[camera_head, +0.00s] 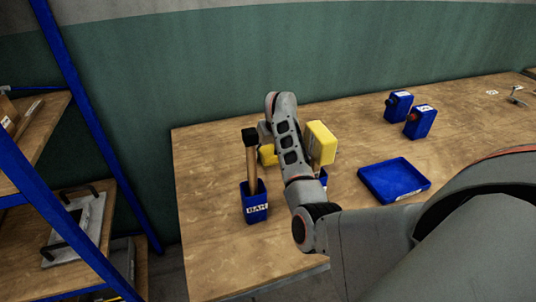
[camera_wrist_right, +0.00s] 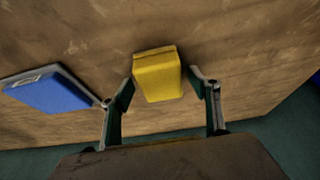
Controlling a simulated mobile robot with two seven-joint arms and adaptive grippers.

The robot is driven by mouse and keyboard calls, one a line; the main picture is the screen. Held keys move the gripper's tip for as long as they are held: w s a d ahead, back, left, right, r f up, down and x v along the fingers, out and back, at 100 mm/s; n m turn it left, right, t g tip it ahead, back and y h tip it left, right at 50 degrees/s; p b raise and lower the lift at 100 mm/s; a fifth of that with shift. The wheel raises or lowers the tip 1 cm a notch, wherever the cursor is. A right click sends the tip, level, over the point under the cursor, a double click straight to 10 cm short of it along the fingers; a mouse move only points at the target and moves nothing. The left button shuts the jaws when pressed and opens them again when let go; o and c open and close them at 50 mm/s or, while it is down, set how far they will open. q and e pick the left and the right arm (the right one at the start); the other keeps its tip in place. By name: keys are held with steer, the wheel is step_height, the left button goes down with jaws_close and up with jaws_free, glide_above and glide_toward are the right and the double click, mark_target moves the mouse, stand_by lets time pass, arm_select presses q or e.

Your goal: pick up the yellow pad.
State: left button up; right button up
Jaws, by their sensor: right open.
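The yellow pad (camera_wrist_right: 158,75) is a small block on the wooden table in the right wrist view. My right gripper (camera_wrist_right: 160,88) is open, one finger on each side of the pad, with gaps and nothing held. In the head view my right gripper is mostly hidden by its arm. A yellow block (camera_head: 268,154) shows low beside the arm's left side, seemingly below the gripper. A second, larger yellow thing (camera_head: 321,142) stands right of the arm. I take the lower one as the pad, but cannot be sure. My left gripper is not in view.
A blue holder (camera_head: 254,207) with an upright hammer (camera_head: 251,160) stands left of the arm. A blue tray (camera_head: 392,181) lies right. Two blue devices (camera_head: 398,107) (camera_head: 420,122) stand farther back. A blue-framed shelf (camera_head: 75,110) is left. The table's front left is clear.

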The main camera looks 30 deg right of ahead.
mark_target(268, 151)
steer(key=shift+w+f, duration=0.15)
steer(key=shift+f, duration=0.15)
steer(key=shift+a+r, duration=0.1)
steer(key=shift+r, duration=0.05)
steer(key=c, duration=1)
steer(key=shift+r, duration=0.1)
step_height(268, 151, up, 20)
steer(key=shift+f, duration=0.1)
